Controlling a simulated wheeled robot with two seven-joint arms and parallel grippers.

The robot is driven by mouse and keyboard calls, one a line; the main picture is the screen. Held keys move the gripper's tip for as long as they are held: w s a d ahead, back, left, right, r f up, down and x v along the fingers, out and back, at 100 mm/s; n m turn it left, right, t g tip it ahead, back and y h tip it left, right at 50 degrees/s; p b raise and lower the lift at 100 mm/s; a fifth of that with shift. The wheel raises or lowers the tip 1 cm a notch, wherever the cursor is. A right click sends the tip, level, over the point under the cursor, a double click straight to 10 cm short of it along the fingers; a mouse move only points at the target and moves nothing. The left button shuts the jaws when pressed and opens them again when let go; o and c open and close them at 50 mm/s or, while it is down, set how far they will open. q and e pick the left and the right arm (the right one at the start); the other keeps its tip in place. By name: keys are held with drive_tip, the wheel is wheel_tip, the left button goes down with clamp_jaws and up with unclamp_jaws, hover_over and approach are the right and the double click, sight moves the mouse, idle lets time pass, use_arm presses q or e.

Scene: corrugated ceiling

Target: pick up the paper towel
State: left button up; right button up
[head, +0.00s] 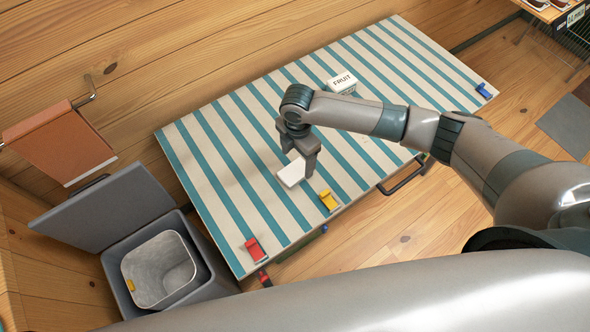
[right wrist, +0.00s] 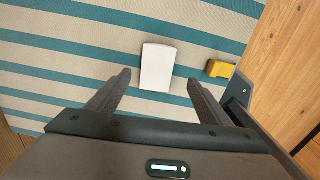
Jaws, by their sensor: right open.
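A small white rectangular block, which looks like the paper towel (head: 291,173), lies on the striped table (head: 215,150). In the right wrist view the paper towel (right wrist: 157,64) shows ahead of and between the two fingertips. My right gripper (head: 299,158) points down over the table, just above and beside the white block. Its fingers are open with nothing held, and the right wrist view shows both fingers (right wrist: 159,78) spread apart. I cannot tell whether a fingertip touches the block. My left gripper is not in view.
A yellow item (head: 328,200) lies close to the right of the paper towel. A red item (head: 255,248) is near the table's front corner, a white FRUIT box (head: 342,83) farther back. An open grey bin (head: 207,292) stands left. A brown towel (head: 58,146) hangs on the wall.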

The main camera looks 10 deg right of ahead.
sight(295, 171)
drive_tip(key=shift+f, duration=0.65)
drive_tip(key=shift+w+a+f+p, duration=0.1)
drive_tip(key=shift+a+f+p, duration=0.1)
drive_tip(key=shift+f+p, duration=0.7)
drive_tip(key=shift+a+f+p, duration=0.1)
drive_tip(key=shift+f+p, duration=0.2)
drive_tip(key=shift+f, duration=1.4)
drive_tip(key=shift+c, duration=0.3)
drive_tip(key=c, duration=1.1)
